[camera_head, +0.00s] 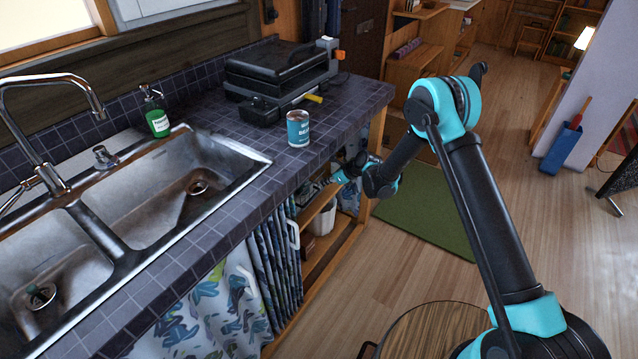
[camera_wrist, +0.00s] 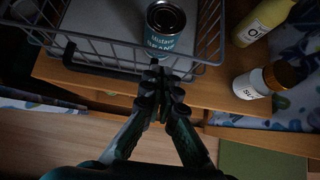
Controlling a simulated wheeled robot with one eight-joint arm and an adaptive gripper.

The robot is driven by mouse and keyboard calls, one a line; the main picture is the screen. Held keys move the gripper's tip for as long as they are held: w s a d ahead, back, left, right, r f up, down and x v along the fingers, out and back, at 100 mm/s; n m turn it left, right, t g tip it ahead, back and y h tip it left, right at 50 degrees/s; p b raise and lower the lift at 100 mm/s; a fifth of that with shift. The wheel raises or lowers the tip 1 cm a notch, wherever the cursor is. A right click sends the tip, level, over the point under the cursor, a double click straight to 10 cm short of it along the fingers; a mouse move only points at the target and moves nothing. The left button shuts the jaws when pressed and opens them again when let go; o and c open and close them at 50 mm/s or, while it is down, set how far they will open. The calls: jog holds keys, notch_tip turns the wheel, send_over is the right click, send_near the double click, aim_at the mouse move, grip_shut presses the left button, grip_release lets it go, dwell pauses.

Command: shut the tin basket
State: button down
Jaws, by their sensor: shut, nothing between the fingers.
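The tin basket (camera_wrist: 105,48) is a grey wire basket on a wooden shelf, seen from above in the wrist view. A dark bar handle (camera_wrist: 98,68) runs along its near side. A tin of beans (camera_wrist: 166,22) with a blue label stands upright in it, near its right end. My gripper (camera_wrist: 160,72) is shut and empty, its tips at the basket's near side below the tin; I cannot tell whether they touch. In the head view my gripper (camera_head: 343,175) reaches under the counter's edge, and the basket is largely hidden there.
Another tin (camera_head: 298,129) stands on the tiled counter (camera_head: 345,108) above. A patterned curtain (camera_head: 275,255) hangs left of my gripper. Open floor lies right, with a green mat (camera_head: 428,212).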

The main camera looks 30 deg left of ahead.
jog(key=v, duration=1.1)
jog(key=shift+d+f, duration=0.3)
jog(key=shift+f, duration=0.05)
jog(key=s+d+r+n+t+h, duration=0.1)
jog(key=d+r+n, duration=0.3)
jog(key=d, duration=0.6)
jog(key=d+r+n+t+h, duration=0.1)
jog(key=d+r+n+h, duration=0.1)
jog(key=d+r, duration=0.65)
jog(key=s+d+r+n+t+h, duration=0.1)
jog(key=d+r+n, duration=0.15)
jog(key=d, duration=1.05)
jog(key=s+d+n+h, duration=0.5)
jog(key=s+d+n, duration=0.5)
jog(key=s+d, duration=1)
jog(key=d+f, duration=0.1)
jog(key=d, duration=0.3)
jog(key=shift+s+t, duration=0.3)
jog(key=shift+s, duration=0.05)
